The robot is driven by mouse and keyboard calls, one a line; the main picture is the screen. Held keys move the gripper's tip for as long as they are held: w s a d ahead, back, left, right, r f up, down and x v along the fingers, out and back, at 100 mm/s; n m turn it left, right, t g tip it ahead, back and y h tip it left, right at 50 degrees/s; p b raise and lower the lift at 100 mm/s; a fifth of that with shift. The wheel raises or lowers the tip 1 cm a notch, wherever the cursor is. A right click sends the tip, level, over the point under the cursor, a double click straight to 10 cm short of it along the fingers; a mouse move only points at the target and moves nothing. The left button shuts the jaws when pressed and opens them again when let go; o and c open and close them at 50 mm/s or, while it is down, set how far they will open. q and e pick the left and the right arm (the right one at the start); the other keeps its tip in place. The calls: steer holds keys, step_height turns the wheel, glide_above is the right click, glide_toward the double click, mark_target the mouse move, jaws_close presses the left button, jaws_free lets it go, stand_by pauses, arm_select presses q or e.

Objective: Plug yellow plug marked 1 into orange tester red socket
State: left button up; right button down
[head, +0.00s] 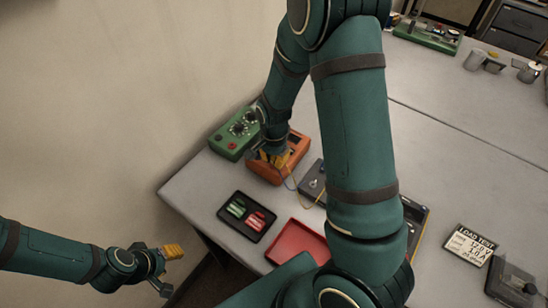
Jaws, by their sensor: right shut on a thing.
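The orange tester (264,172) stands near the table's far left edge, in front of a green box. My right gripper (268,158) is low over the tester's top, shut on what seems to be the yellow plug. The plug, its mark and the red socket are hidden by the gripper, so I cannot tell whether the plug is in the socket. A thin yellow lead (287,183) loops down beside the tester towards a dark grey box. My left gripper (172,271) is open and empty, off the table's left edge.
The green box (234,134) with knobs stands close behind the tester. The dark grey box (312,180) is to its right. A black tray (233,222) with green and red items and a red tray (291,240) lie in front. My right arm hides the table's middle.

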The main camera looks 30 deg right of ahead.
steer(key=shift+f+b, duration=0.4)
steer(key=shift+f, duration=0.15)
stand_by(0.6)
steer(key=c, duration=1)
jaws_free()
steer(key=shift+r, duration=0.1)
step_height(320, 180, up, 12)
steer(key=shift+f, duration=0.1)
